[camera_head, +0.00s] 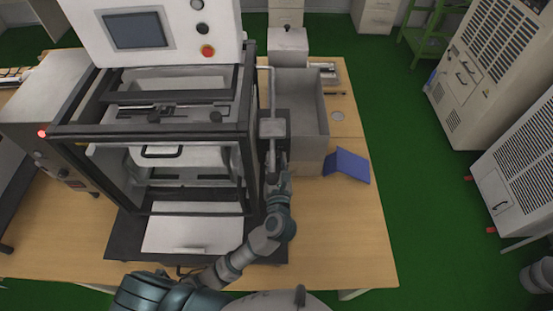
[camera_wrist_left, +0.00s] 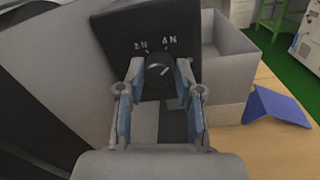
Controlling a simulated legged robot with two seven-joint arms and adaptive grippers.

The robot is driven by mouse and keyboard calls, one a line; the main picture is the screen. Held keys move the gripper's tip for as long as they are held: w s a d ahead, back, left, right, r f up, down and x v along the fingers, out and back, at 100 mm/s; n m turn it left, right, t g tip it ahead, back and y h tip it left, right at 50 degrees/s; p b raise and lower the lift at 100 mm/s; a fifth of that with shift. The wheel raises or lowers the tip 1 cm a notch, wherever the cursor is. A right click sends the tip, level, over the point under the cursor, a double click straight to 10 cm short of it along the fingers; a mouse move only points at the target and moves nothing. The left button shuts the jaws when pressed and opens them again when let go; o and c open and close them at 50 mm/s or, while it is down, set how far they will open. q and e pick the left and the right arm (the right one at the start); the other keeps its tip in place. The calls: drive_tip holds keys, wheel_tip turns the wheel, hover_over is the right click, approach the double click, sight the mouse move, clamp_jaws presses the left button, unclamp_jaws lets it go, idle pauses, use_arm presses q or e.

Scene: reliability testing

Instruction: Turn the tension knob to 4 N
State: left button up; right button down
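The tension knob (camera_wrist_left: 157,71) is a round dark knob on a black panel (camera_wrist_left: 120,32) in the left wrist view. White labels "2N" and "4N" stand above it, one to its upper left and one to its upper right. A light pointer line on the knob slants to the upper right, towards the 4N side. My left gripper (camera_head: 276,163) reaches the right side of the testing machine in the head view. In the wrist view, its fingers (camera_wrist_left: 160,68) are apart, one on each side of the knob. Gaps show, so contact is not visible. My right gripper is not in view.
The black-framed machine (camera_head: 150,127) with a screen stands left of my gripper on the wooden table (camera_head: 350,235). A grey open box (camera_head: 308,130) and a blue angled piece (camera_head: 347,165) are on the right. The table's front right is clear.

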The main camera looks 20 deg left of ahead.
use_arm(q)
clamp_jaws()
drive_tip(key=n+b, duration=0.1)
drive_tip(key=n, duration=0.2)
drive_tip(key=shift+n+b, duration=0.3)
drive_tip(key=o, duration=0.7)
unclamp_jaws()
drive_tip(key=shift+w, duration=0.15)
drive_tip(key=v, duration=1.2)
